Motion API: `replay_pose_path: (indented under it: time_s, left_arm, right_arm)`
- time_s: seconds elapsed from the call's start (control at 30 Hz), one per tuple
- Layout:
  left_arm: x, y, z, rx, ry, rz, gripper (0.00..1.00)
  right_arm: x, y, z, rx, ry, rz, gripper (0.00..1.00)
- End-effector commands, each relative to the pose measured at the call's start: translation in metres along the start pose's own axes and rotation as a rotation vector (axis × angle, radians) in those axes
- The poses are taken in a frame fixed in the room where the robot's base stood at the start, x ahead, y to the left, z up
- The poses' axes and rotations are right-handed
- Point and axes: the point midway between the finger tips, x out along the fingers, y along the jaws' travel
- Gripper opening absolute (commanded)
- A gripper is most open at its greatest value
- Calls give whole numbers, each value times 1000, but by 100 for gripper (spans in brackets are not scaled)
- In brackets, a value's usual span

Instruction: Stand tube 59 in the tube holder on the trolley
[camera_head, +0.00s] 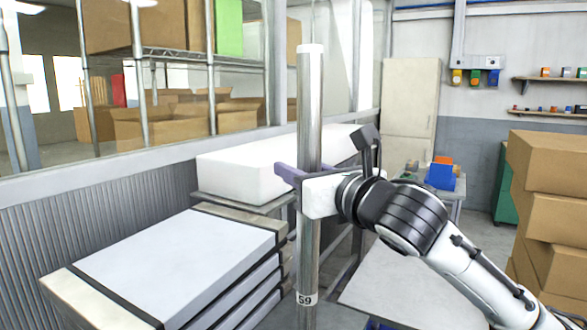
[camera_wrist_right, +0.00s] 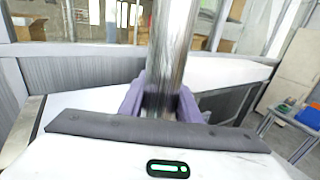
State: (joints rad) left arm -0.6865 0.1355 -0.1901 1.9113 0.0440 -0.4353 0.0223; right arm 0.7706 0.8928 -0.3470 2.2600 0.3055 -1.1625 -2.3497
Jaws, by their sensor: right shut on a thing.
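Tube 59 (camera_head: 308,110) is a long shiny metal tube with a light top end and a "59" label near the bottom of the head view. It stands close to upright. My right gripper (camera_head: 300,180) is shut around its middle with purple fingers. In the right wrist view the tube (camera_wrist_right: 172,50) rises between the purple fingers (camera_wrist_right: 162,100). The tube's lower end is cut off by the head view's bottom edge. I cannot make out the tube holder or tell which surface is the trolley. My left gripper is not in view.
A stack of flat white-topped panels (camera_head: 175,262) lies left of the tube, with a long white block (camera_head: 240,178) behind. A pale flat surface (camera_head: 395,285) lies below my right arm. Cardboard boxes (camera_head: 550,160) are stacked at the right. A blue bin (camera_head: 440,177) stands on a far table.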

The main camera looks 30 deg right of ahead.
Motion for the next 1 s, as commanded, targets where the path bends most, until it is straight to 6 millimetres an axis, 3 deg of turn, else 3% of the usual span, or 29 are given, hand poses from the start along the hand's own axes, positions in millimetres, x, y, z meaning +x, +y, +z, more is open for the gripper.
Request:
replay_pose_path:
  time_s: [0.5, 1.0]
  left_arm:
    - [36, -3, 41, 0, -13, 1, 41]
    - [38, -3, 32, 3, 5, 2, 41]
  right_arm:
    - [0, 0, -47, 0, -7, 0, 0]
    - [0, 0, -48, 0, -6, 0, 0]
